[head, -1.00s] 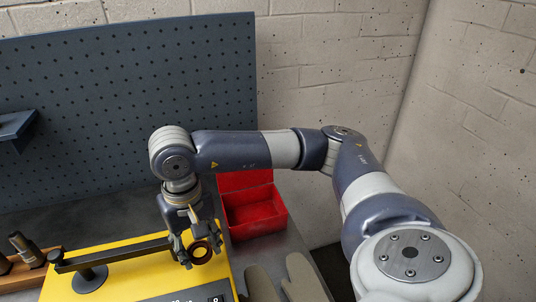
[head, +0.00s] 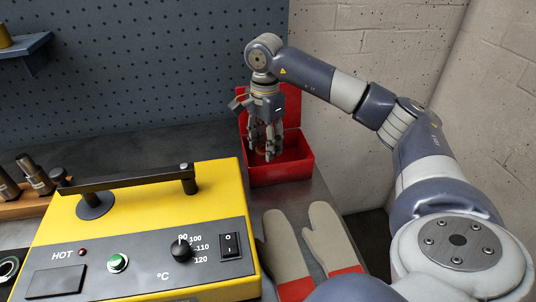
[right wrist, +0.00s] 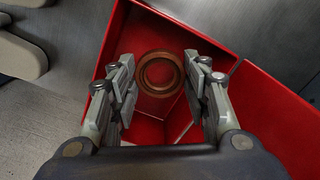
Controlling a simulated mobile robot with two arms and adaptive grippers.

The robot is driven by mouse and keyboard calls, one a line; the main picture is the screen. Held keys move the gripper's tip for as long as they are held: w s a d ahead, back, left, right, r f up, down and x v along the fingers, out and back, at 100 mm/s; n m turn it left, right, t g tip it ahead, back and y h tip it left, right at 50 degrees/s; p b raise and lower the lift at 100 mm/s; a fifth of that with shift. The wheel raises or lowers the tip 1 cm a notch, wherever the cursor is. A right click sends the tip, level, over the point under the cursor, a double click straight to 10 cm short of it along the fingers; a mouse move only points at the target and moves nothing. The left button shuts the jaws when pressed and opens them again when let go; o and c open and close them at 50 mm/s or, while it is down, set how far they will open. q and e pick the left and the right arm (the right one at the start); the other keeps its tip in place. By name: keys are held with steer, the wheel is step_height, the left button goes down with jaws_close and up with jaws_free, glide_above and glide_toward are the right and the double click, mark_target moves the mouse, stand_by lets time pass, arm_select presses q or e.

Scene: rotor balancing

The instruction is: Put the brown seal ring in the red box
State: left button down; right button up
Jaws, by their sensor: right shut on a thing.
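The brown seal ring (right wrist: 158,73) sits between the fingertips of my right gripper (right wrist: 159,78) in the right wrist view. My right gripper is shut on it. In the head view the same gripper (head: 267,155) points down inside the outline of the open red box (head: 285,175), and its fingers mostly hide the ring. The right wrist view shows the red box (right wrist: 270,105) around and below the ring. Whether the ring touches the box floor I cannot tell. My left gripper is not in view.
A yellow heater (head: 215,205) with a black bar and control panel stands left of the box. Grey gloves with red cuffs (head: 285,245) lie in front of the box. A wooden rack (head: 35,203) with metal tools is at far left. A pegboard (head: 130,80) stands behind.

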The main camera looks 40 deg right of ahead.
steer(key=shift+f, duration=2.65)
steer(key=shift+f, duration=0.1)
steer(key=shift+f, duration=0.1)
steer(key=o, duration=0.9)
step_height(320, 180, up, 12)
steer(key=shift+r, duration=0.25)
